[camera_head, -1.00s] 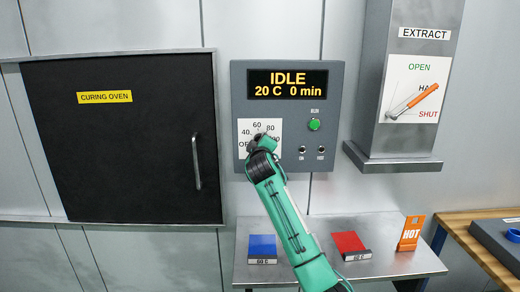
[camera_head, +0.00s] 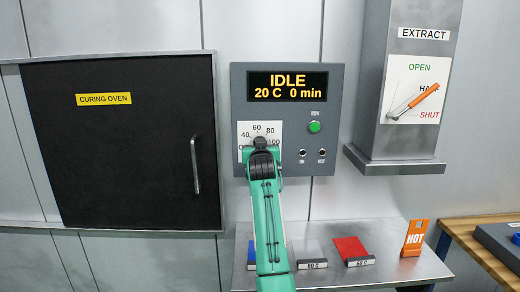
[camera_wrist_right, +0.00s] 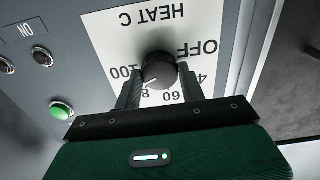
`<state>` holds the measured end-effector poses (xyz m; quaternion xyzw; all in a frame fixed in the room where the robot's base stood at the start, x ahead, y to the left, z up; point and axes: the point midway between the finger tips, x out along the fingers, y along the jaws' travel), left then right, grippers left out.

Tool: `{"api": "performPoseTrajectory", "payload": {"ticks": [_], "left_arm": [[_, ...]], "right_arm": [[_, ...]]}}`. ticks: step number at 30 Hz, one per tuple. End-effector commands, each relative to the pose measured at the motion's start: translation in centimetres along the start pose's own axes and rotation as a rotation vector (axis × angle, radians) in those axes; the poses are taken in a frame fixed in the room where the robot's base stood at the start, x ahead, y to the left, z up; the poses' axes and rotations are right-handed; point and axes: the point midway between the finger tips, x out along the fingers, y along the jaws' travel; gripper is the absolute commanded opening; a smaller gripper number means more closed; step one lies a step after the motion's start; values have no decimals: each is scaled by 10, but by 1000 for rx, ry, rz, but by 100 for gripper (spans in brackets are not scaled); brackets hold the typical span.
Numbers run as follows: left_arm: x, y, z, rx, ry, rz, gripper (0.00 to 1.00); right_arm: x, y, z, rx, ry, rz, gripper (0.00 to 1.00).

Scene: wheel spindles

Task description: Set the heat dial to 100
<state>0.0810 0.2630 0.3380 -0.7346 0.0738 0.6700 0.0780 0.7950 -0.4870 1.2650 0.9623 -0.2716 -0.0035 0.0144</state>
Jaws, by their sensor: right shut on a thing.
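The dark round heat dial (camera_wrist_right: 159,70) sits on a white scale plate (camera_wrist_right: 118,35) marked OFF to 100, upside down in the right wrist view. The fingers of my right gripper (camera_wrist_right: 160,88) are shut on the dial from both sides. The dial's white pointer mark slants to the lower left, toward about the 80 mark, which is partly hidden by a finger. In the head view my right gripper (camera_head: 261,152) covers the lower part of the dial, and 40, 60, 80 and 100 show around it. My left gripper is not in view.
The panel display (camera_head: 288,85) reads IDLE, 20 C, 0 min. A green RUN button (camera_head: 314,127) and two small switches sit right of the dial. The curing oven door (camera_head: 120,150) is shut at left.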

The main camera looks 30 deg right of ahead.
Motion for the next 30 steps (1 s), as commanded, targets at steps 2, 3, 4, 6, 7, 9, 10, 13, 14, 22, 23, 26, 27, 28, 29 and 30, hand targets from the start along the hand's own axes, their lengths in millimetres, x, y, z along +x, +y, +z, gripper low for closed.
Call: {"api": "performPoseTrajectory", "payload": {"ticks": [2, 3, 4, 6, 7, 9, 10, 13, 14, 22, 23, 26, 27, 28, 29, 30], "left_arm": [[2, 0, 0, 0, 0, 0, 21], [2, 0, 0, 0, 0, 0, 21], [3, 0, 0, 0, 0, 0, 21], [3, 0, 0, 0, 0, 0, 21], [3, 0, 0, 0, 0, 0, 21], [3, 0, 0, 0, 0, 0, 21], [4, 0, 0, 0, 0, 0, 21], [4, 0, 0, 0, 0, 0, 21], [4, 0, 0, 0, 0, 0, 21], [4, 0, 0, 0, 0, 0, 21], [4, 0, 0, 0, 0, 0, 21], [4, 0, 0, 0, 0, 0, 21], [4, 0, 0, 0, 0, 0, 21], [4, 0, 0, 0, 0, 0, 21], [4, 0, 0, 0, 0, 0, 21], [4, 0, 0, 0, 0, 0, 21]], "right_arm": [[0, -1, 4, 67, -6, -2, 18], [0, -2, 4, 101, -7, -2, 18], [0, -2, 4, 124, -7, -2, 18], [0, -1, 4, 176, -8, -1, 18], [0, -1, 4, 196, -8, -1, 18], [0, -2, 4, 240, -8, -1, 18], [0, -1, 4, 257, -8, -1, 18], [0, -2, 4, 307, -7, -1, 18], [0, -2, 4, 319, -7, -1, 18], [0, -1, 4, 385, -8, 0, 18], [0, -1, 4, 388, -8, 0, 18], [0, -1, 4, 394, -8, 0, 18], [0, -1, 4, 395, -8, 0, 18], [0, -1, 4, 395, -8, 0, 18], [0, -1, 4, 395, -8, 0, 18], [0, -1, 4, 395, -8, 0, 18]]}}
